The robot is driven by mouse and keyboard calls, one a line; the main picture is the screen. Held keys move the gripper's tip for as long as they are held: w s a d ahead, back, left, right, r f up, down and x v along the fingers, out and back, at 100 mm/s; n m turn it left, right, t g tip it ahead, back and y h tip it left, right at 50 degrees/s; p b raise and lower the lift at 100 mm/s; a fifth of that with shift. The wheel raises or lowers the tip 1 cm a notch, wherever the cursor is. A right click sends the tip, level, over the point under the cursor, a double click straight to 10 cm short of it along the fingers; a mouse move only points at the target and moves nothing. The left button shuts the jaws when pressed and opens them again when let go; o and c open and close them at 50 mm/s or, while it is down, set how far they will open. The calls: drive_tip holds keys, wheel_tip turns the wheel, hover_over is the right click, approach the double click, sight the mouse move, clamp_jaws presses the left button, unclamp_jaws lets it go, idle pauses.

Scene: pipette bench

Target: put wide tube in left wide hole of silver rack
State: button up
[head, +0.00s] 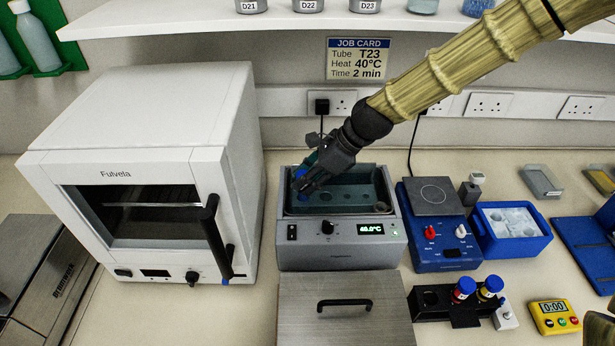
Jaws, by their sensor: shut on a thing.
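My gripper (305,184) is over the left end of the grey water bath (338,257). It is shut on a blue-capped tube, whose blue cap (300,173) shows between the dark fingers. The tube's body is mostly hidden by the gripper and the bath's front wall, so I cannot tell how deep it sits. Inside the bath, a submerged rack (345,196) shows dimly with dark round spots like holes. Its silver colour is not clear through the teal water, and its left end is hidden by my gripper.
A white Fulvela oven (150,160) stands close left of the bath. A blue hotplate unit (440,240) and a blue ice tray (510,235) stand to the right. A lid with a black handle (345,303) lies in front. A black rack (432,300) holds capped tubes.

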drive_tip(key=shift+f, duration=0.8)
drive_tip(key=o, duration=1.2)
drive_tip(key=shift+r, duration=0.1)
drive_tip(key=v, duration=1.2)
